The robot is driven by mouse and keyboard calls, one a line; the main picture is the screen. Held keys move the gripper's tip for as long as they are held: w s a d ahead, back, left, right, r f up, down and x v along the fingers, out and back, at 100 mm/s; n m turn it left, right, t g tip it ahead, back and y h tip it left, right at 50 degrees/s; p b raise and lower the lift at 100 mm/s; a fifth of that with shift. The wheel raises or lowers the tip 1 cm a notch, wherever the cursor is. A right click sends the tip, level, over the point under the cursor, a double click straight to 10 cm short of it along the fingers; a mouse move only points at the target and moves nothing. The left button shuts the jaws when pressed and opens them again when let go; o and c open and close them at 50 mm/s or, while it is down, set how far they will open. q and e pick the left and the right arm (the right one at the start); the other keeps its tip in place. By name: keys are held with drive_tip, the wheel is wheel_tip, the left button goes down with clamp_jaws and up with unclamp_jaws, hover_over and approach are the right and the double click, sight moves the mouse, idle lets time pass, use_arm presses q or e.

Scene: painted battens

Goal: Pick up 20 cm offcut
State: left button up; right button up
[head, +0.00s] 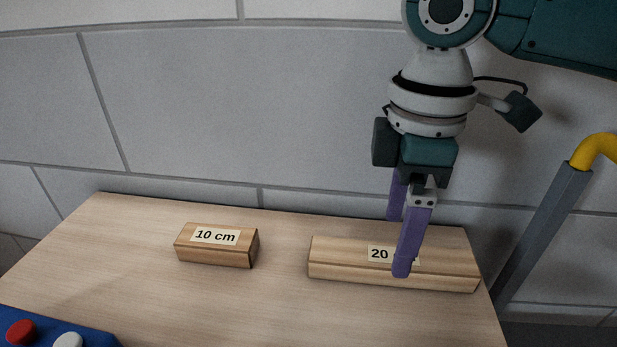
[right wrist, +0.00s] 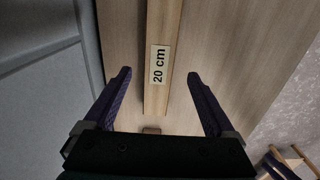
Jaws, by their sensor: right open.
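The 20 cm offcut (head: 340,263) is a long light wooden batten with a white label, lying at the right of the table. In the right wrist view the 20 cm offcut (right wrist: 162,30) runs lengthwise between the fingers, with a gap on each side. My right gripper (head: 400,245) points down at the offcut's middle, open, one finger in front and one behind. In the right wrist view my right gripper (right wrist: 160,85) holds nothing. One finger hides part of the label in the head view. My left gripper is out of view.
A shorter 10 cm offcut (head: 217,246) lies to the left on the wooden table (head: 250,305). A blue panel (head: 60,334) with red and white buttons is at the front left corner. A grey post (head: 540,235) with a yellow top stands beyond the right edge. A tiled wall is behind.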

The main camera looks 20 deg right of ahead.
wheel_tip(320, 180, down, 5)
drive_tip(key=shift+d+r+b, duration=0.1)
drive_tip(key=shift+b, duration=0.35)
drive_tip(key=shift+c, duration=0.2)
clamp_jaws()
